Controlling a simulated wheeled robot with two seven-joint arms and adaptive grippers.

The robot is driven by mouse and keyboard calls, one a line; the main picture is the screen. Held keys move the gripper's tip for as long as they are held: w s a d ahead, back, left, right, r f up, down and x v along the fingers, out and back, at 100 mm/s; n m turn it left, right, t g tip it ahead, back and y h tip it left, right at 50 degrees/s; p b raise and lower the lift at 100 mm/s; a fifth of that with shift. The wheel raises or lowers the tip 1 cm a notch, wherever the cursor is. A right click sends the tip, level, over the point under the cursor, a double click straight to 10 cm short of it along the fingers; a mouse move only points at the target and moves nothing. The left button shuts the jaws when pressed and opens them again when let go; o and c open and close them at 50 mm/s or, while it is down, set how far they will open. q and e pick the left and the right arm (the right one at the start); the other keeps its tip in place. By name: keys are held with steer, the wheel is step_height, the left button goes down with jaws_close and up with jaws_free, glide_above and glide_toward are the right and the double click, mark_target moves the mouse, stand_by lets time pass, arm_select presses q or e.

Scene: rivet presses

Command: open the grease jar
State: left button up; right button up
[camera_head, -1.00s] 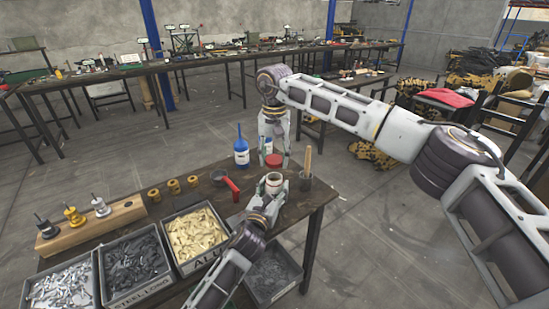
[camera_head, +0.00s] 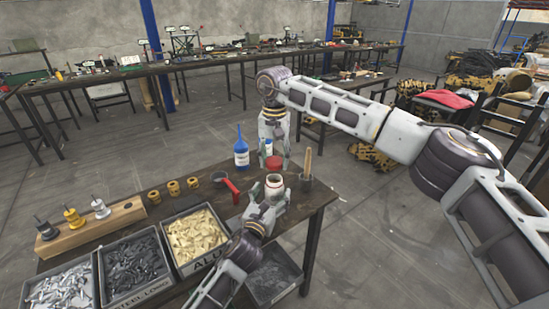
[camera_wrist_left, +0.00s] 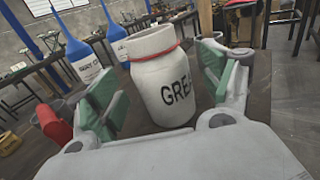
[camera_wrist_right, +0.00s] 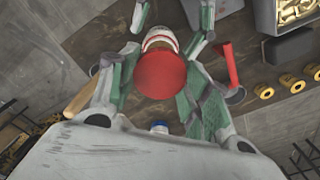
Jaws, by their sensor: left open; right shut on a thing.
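The white grease jar (camera_head: 275,184) stands upright on the near table, with its lid off. In the left wrist view the jar (camera_wrist_left: 166,85) shows a red ring below its pale neck and the letters "GRE". My left gripper (camera_head: 267,198) is open, its green-padded fingers (camera_wrist_left: 165,95) on either side of the jar with visible gaps. My right gripper (camera_head: 274,162) is shut on the red lid (camera_head: 273,162), held above and just behind the jar. In the right wrist view the lid (camera_wrist_right: 161,74) sits between the green pads and partly covers the jar.
A blue bottle (camera_head: 241,152) stands behind the jar. A red-handled thing (camera_head: 231,190) lies left of it, and a cup with a wooden-handled tool (camera_head: 306,172) stands right. Parts bins (camera_head: 196,238) line the near left edge, with brass rings (camera_head: 173,187) behind them.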

arm_select(q)
steer(key=shift+v, duration=4.9)
steer(key=shift+r, duration=0.1)
steer(key=shift+s, duration=0.15)
